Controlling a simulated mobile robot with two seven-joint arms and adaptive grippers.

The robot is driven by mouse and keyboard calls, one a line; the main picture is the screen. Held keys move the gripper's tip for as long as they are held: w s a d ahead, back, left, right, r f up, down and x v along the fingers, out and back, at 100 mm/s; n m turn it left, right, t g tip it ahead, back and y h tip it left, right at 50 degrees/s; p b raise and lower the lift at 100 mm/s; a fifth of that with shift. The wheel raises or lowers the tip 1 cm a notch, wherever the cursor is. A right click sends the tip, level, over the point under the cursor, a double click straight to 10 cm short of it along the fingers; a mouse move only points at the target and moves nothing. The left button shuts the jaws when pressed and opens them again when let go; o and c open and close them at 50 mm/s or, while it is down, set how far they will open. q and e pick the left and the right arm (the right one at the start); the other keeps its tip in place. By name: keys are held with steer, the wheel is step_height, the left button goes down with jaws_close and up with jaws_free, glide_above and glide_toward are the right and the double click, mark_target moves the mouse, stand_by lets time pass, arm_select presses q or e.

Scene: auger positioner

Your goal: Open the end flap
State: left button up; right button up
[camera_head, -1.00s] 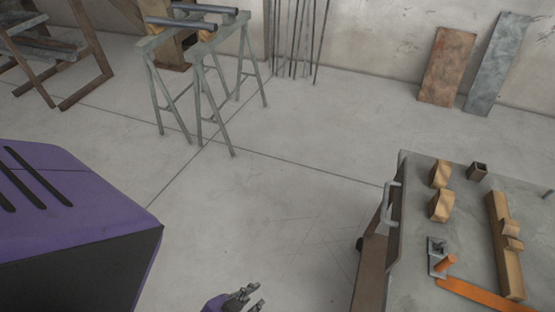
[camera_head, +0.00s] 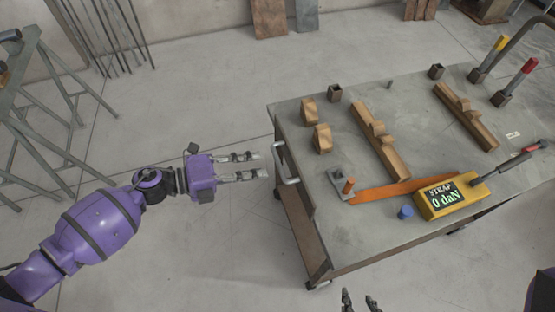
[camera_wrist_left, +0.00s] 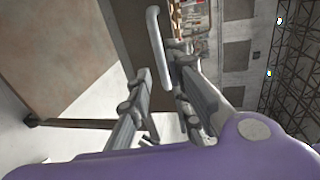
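The end flap (camera_head: 301,210) is a brown panel hanging at the left end of the grey table; in the left wrist view it (camera_wrist_left: 70,45) fills the upper left. A pale bar handle (camera_head: 283,163) sits at that end near the tabletop edge, and it also shows in the left wrist view (camera_wrist_left: 157,42). My left gripper (camera_head: 262,165) is open, its fingertips pointing at the handle and close to it. Whether they touch it I cannot tell. My right gripper (camera_head: 360,300) is at the bottom edge, fingers apart, with no object visible between them.
The tabletop (camera_head: 300,130) carries wooden blocks (camera_head: 322,138), notched beams (camera_head: 380,140), an orange strap (camera_head: 395,190) and a yellow readout box (camera_head: 452,196) showing "STRAP 0 daN". Trestles (camera_head: 50,100) stand at the far left.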

mark_target(279, 163)
arm_select(q)
steer(key=x, duration=0.7)
steer(key=shift+w+d+p, duration=0.15)
steer(key=shift+p, duration=0.25)
steer(key=shift+c, duration=0.2)
jaws_close()
